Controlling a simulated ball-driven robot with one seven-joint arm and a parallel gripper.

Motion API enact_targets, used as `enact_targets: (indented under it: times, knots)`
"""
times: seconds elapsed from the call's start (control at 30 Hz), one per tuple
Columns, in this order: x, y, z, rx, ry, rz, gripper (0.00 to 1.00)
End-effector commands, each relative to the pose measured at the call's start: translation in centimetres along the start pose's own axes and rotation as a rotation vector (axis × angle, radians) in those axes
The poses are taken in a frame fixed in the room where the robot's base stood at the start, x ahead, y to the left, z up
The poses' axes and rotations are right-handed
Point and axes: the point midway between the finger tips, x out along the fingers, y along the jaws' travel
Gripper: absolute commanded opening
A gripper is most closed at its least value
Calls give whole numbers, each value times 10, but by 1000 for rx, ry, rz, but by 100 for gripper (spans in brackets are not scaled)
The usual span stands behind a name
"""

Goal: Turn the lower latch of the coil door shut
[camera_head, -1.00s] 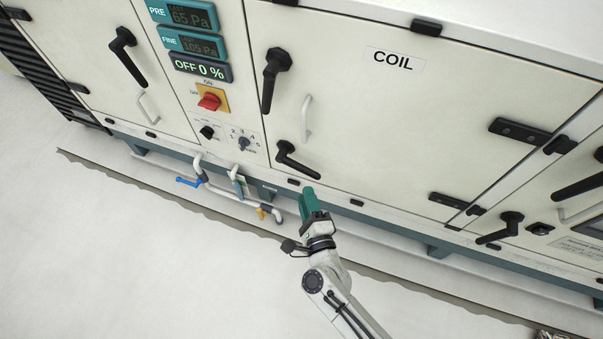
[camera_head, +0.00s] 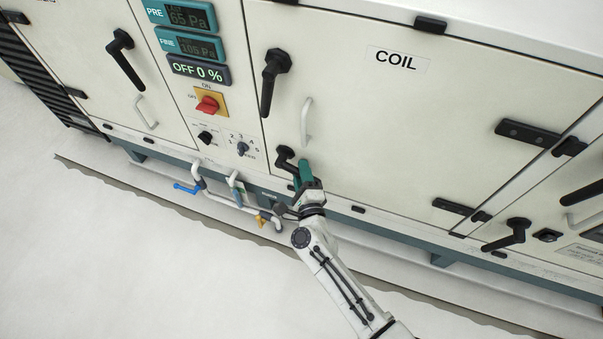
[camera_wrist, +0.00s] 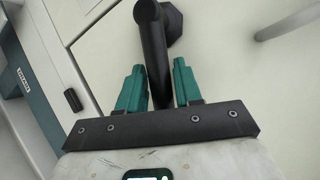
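The coil door (camera_head: 400,120) is a cream panel labelled COIL, and it sits flush in the cabinet front. Its lower latch (camera_head: 284,154) is a black lever at the door's lower left corner. In the head view my gripper (camera_head: 304,170) covers most of the lever, so its angle is hard to tell there. In the wrist view the latch's black lever (camera_wrist: 154,50) runs down between my two green fingers (camera_wrist: 157,78). The fingers are apart, with a gap at the right finger. The left finger is very close to the lever; contact cannot be told.
The coil door's upper latch (camera_head: 272,80) hangs downward, with a pale door handle (camera_head: 307,122) to its right. Pipes with a blue valve lever (camera_head: 187,188) run below the cabinet at left. The floor in front is clear.

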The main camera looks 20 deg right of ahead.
Motion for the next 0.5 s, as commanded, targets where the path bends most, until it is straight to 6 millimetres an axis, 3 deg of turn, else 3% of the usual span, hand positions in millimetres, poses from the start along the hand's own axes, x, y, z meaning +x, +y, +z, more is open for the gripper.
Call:
enact_targets:
  times: [0.27, 0.5]
  knots:
    - [1, 0, 0, 0, 1, 0, 34]
    - [1, 0, 0, 0, 1, 0, 11]
